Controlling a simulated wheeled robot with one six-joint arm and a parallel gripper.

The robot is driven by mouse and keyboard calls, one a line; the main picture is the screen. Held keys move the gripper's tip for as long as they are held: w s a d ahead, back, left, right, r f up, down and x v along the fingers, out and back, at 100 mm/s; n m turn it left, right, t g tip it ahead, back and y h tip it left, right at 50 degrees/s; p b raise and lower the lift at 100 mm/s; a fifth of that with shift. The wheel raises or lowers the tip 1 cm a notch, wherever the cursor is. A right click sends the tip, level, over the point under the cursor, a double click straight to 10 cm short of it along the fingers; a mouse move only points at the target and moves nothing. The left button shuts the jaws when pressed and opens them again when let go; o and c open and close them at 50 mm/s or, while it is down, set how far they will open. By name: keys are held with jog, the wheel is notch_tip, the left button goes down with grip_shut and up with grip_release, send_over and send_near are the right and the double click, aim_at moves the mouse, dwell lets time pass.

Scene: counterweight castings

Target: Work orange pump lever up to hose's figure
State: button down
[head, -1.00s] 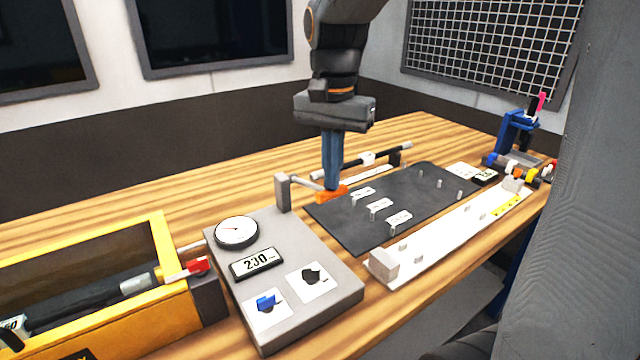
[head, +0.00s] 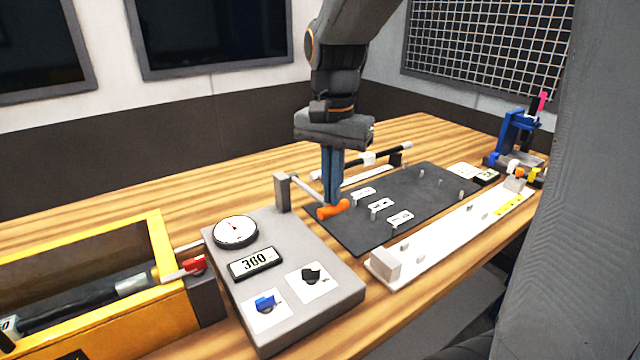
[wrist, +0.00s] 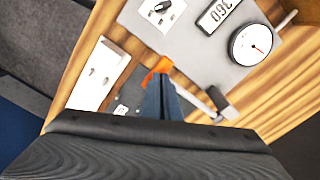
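The orange pump lever handle (head: 334,210) sits at the end of a grey arm from a post (head: 283,191) beside the grey pump console (head: 290,262). My gripper (head: 335,205) points down with its blue fingers at the orange handle. The fingers look close together at the handle, which also shows at their tips in the wrist view (wrist: 157,71); whether they grip it or only press on it is not clear. The console display (head: 255,263) reads 360. A round gauge (head: 236,231) stands above it. A black hose (head: 80,304) lies in the yellow crate (head: 165,260); its tag is only partly seen.
A red valve lever (head: 194,264) is at the crate's right end. Blue (head: 265,303) and black (head: 311,276) knobs are on the console. A dark mat (head: 400,205) with tags and pegs and a white rail (head: 450,238) lie to the right.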

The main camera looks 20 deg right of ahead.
jog(key=shift+f+b, duration=0.45)
jog(key=shift+f, duration=0.8)
jog(key=shift+r, duration=0.15)
notch_tip(320, 180, up, 9)
jog(key=p, duration=0.9)
